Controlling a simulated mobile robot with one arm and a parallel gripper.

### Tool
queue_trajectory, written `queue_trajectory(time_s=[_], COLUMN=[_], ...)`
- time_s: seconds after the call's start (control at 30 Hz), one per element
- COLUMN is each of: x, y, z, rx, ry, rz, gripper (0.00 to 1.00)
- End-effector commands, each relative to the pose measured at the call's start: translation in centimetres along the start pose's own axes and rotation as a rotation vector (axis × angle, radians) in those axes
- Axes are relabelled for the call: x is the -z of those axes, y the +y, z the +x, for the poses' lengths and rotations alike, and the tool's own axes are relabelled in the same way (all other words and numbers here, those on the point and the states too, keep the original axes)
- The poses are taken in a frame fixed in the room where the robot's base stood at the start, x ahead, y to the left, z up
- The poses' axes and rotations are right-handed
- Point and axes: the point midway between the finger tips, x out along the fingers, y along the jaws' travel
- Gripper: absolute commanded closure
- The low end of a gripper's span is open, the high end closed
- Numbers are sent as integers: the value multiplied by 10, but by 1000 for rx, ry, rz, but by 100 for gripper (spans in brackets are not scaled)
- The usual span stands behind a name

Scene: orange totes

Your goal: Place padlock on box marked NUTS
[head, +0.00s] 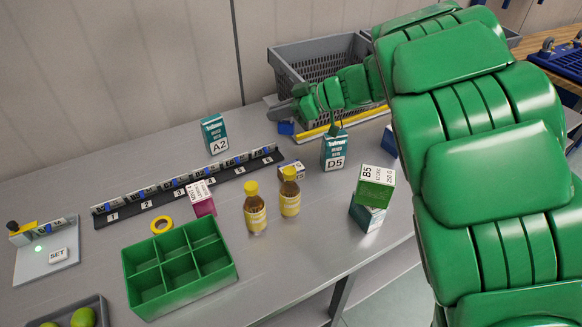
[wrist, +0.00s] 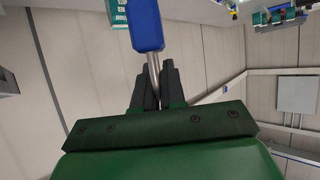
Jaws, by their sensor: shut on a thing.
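My gripper (head: 284,109) reaches out over the back of the table in the head view. In the wrist view my gripper (wrist: 154,68) is shut on the metal shackle of a blue padlock (wrist: 146,24). The padlock (head: 286,128) hangs below the fingertips in the head view. I cannot read the word NUTS with certainty on any box. A teal and white box marked D5 (head: 335,149) stands right of the padlock, with small print above its code. A similar box marked A2 (head: 215,134) stands to the left. A small box (head: 291,171) is partly hidden behind the bottles.
A grey crate (head: 318,58) stands at the back. A numbered rail (head: 150,201) crosses the table. Two amber bottles (head: 255,207), a green divided tray (head: 181,268), yellow tape (head: 162,224) and a box marked B5 (head: 375,187) stand in front. Bare table lies left of A2.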

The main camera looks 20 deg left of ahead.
Motion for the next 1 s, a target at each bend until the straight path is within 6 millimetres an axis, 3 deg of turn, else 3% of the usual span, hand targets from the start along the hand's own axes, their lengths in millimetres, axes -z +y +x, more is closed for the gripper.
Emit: queue_trajectory(time_s=[0.3,0.83,1.0], x=[-2,-49,-72], y=[35,32,32], z=[-6,18,30], rx=[-53,-48,-48], ry=[15,14,13], rz=[25,25,29], gripper=[100,100,100])
